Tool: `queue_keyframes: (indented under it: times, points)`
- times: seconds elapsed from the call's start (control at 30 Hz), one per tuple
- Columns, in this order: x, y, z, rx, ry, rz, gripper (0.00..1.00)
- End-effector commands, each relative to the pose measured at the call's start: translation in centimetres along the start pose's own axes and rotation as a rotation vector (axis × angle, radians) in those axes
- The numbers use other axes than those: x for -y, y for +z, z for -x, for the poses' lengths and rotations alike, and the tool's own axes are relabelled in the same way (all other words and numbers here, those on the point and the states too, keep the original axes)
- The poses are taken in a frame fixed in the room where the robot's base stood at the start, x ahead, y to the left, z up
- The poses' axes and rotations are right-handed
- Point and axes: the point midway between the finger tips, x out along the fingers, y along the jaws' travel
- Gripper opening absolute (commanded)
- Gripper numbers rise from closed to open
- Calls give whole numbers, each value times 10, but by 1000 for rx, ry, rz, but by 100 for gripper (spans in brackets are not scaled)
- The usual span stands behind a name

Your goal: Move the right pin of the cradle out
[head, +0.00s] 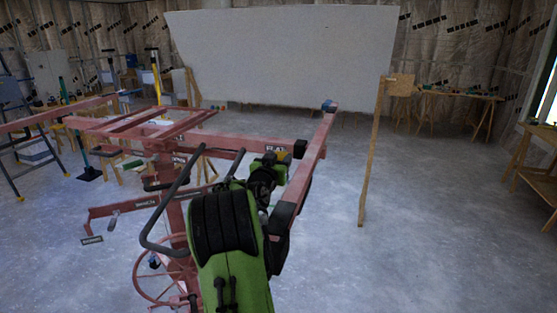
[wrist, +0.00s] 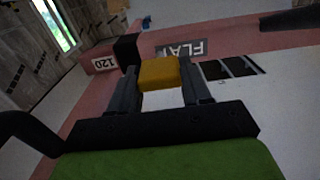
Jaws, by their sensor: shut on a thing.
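The cradle is a red metal frame (head: 318,150) on a red lift stand. Its right bar carries a blue end piece (head: 329,106). The right pin has a yellow knob (wrist: 159,72), which shows between my fingers in the wrist view. My gripper (wrist: 160,85) is shut on this yellow knob; in the head view my gripper (head: 270,165) is at the cradle's crossbar.
A red handwheel (head: 150,265) and a black bent handle (head: 165,205) are at the lift's left side. A large white panel (head: 285,55) stands behind. A wooden post (head: 370,160) stands to the right.

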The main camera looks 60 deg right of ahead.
Motion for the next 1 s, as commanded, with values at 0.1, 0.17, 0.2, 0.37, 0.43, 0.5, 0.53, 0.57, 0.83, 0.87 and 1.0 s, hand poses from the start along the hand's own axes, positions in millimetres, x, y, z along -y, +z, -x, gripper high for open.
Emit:
queue_keyframes:
  times: [0.1, 0.17, 0.2, 0.37, 0.43, 0.5, 0.53, 0.57, 0.83, 0.87, 1.0]
  points:
    - [0, 0, 0, 0, 0, 0, 9]
    - [0, 0, 0, 0, 0, 0, 0]
    - [0, 0, 0, 0, 0, 0, 0]
    - [1, 1, 6, -4, -2, -2, 0]
    - [1, 2, 14, -5, -2, -2, 0]
    - [2, 3, 22, -6, -3, -3, 0]
    - [1, 3, 25, -6, -2, -3, 0]
    - [1, 3, 28, -5, -2, -2, 0]
    - [1, 0, 35, -1, -2, -1, 0]
    - [1, 0, 35, -1, -2, -1, 0]
    - [0, 0, 34, 0, -1, 0, 54]
